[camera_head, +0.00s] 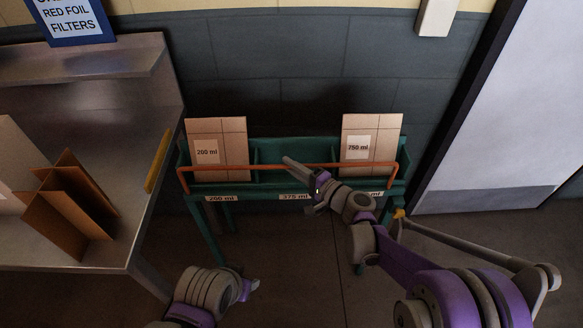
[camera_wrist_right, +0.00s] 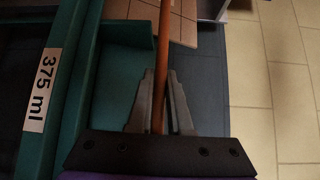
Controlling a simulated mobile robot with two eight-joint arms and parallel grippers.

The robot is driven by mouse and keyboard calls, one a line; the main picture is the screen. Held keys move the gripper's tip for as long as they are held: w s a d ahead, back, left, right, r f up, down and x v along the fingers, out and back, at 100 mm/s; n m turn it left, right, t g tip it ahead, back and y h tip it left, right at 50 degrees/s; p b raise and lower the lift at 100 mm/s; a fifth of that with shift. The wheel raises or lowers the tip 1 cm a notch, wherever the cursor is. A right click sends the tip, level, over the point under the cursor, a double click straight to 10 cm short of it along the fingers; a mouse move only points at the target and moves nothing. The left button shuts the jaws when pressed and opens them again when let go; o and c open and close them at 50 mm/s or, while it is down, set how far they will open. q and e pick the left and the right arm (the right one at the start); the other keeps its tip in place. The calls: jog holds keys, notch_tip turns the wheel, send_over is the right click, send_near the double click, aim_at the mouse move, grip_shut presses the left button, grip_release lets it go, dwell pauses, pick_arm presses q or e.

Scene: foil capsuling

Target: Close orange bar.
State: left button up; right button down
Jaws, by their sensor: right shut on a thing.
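The orange bar (camera_head: 240,168) runs across the front of the green rack (camera_head: 213,222), with bent ends at both sides. It also shows in the right wrist view (camera_wrist_right: 164,35), passing between the fingers. My right gripper (camera_head: 289,162) is at the middle of the bar, and its two fingers (camera_wrist_right: 160,78) are shut on it. Part of the bar behind the gripper is hidden. My left gripper (camera_head: 252,286) is low, in front of the rack and apart from it; its finger gap is too small to read.
Boxes labelled 200 ml (camera_head: 231,137) and 750 ml (camera_head: 382,130) stand in the rack's outer compartments; the middle one looks empty. A metal table (camera_head: 95,130) with a cardboard divider (camera_head: 60,215) stands at left. A white door (camera_head: 500,110) is at right.

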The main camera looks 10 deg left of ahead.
jog(key=shift+w, duration=0.1)
jog(key=c, duration=0.8)
grip_release()
jog(key=shift+a, duration=0.1)
jog(key=shift+c, duration=0.2)
jog(key=v, duration=1)
jog(key=shift+d, duration=0.4)
jog(key=s+d+r+n+g+h+p, duration=0.1)
jog(key=s+d+r+n+h+p, duration=0.2)
jog(key=s+d, duration=0.8)
jog(key=s+d+r+n+g+h+p, duration=0.2)
jog(key=s+d+r+n+h+p, duration=0.1)
jog(key=s+d+h+p, duration=0.5)
jog(key=s+d+h, duration=0.3)
jog(key=s+h, duration=0.1)
jog(key=s, duration=0.1)
jog(key=shift+s+d, duration=0.25)
jog(key=shift+d, duration=0.1)
